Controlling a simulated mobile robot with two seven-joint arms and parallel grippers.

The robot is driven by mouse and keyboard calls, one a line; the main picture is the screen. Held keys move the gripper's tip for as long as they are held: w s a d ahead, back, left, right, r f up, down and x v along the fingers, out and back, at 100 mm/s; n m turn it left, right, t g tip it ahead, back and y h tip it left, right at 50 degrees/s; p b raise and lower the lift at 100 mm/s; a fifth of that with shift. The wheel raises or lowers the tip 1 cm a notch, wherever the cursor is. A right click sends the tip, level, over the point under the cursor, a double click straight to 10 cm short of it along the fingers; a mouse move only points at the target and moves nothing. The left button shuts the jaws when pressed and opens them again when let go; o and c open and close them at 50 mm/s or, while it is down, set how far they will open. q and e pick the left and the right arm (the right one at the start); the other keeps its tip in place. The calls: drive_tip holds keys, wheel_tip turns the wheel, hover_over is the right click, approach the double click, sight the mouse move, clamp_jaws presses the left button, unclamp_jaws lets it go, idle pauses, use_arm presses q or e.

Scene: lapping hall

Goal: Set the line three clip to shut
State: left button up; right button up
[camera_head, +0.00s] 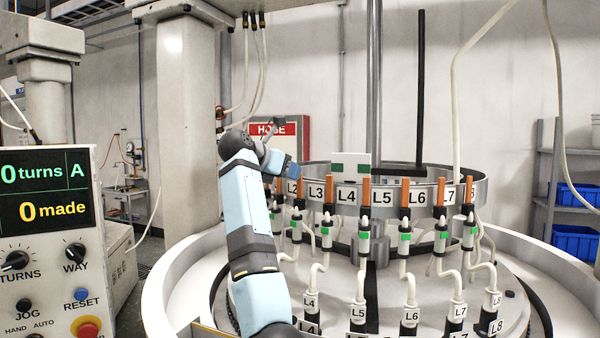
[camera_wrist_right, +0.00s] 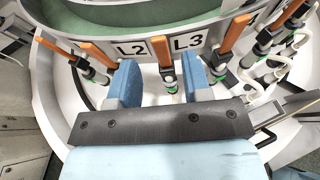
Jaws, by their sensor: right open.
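The line three clip (camera_wrist_right: 167,70) shows in the right wrist view, just left of the L3 label (camera_wrist_right: 187,41). Its orange lever (camera_wrist_right: 161,48) stands up against the ring wall, like its neighbours' levers. My right gripper (camera_wrist_right: 161,82) is open, one blue finger on each side of this clip, with gaps visible. In the head view the right gripper (camera_head: 290,170) is at the left side of the labelled ring (camera_head: 480,192), and the arm hides part of the clips there. My left gripper is not in view.
Neighbouring clips with orange levers (camera_head: 366,192) line the ring closely on both sides, with white hoses (camera_head: 320,270) below. A control panel (camera_head: 45,240) stands at the left. A thick column (camera_head: 187,120) rises behind my right arm.

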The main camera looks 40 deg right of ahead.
sight(300, 185)
drive_tip(key=p+x, duration=0.1)
drive_tip(key=x, duration=0.4)
drive_tip(key=shift+w+d+f, duration=0.1)
drive_tip(key=shift+d, duration=0.25)
clamp_jaws()
